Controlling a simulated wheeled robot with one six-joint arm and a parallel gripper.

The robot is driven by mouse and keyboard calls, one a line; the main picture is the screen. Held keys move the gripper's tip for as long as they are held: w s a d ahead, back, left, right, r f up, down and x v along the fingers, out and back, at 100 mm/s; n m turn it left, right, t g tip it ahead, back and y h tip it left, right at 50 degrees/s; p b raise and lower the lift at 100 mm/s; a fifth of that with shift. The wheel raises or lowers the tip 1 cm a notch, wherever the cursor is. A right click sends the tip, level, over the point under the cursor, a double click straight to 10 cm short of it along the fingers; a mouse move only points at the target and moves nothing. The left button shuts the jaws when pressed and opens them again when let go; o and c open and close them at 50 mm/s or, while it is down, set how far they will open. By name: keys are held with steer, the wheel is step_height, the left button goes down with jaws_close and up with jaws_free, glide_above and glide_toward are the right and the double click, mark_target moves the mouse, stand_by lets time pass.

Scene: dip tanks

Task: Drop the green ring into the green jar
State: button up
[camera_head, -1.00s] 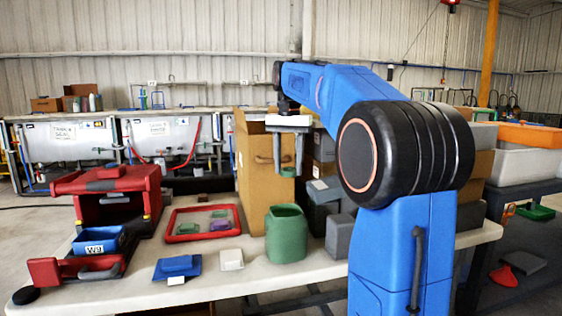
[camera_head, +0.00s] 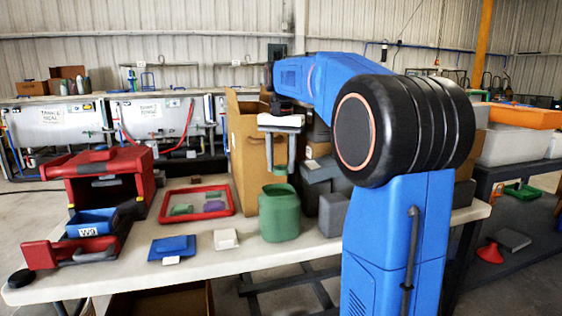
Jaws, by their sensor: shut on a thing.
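The green jar (camera_head: 279,217) stands upright and open-topped on the near side of the pale table, in front of the tan box. My gripper (camera_head: 280,168) points down above the jar, with its fingers shut on a small green piece (camera_head: 280,171), which looks like the green ring. Only a small part of the ring shows between the fingertips. It appears a little above the jar's mouth. I cannot tell from this view how well it is centred in depth.
A tall tan box (camera_head: 247,160) stands just behind the jar, and grey boxes (camera_head: 334,214) stand close at its right. A red housing (camera_head: 140,160) stands at far left.

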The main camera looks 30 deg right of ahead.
steer(key=o, duration=1.1)
step_height(320, 180, up, 17)
steer(key=shift+r, duration=0.2)
steer(key=s+a+f+n+t, duration=0.2)
steer(key=s+a+f+n, duration=0.3)
steer(key=s+a+f, duration=0.7)
steer(key=s+a+f+n+t, duration=0.1)
steer(key=s+f, duration=0.5)
steer(key=f, duration=0.3)
steer(key=s+a+f+n+t, duration=0.1)
steer(key=s+f+n, duration=0.1)
steer(key=s+f, duration=0.4)
steer(key=s+a+f+n, duration=0.1)
steer(key=s+f, duration=0.5)
steer(key=f, duration=0.6)
steer(key=shift+s+a+n+t, duration=0.1)
steer(key=shift+a+n+t, duration=0.3)
steer(key=shift+n, duration=0.1)
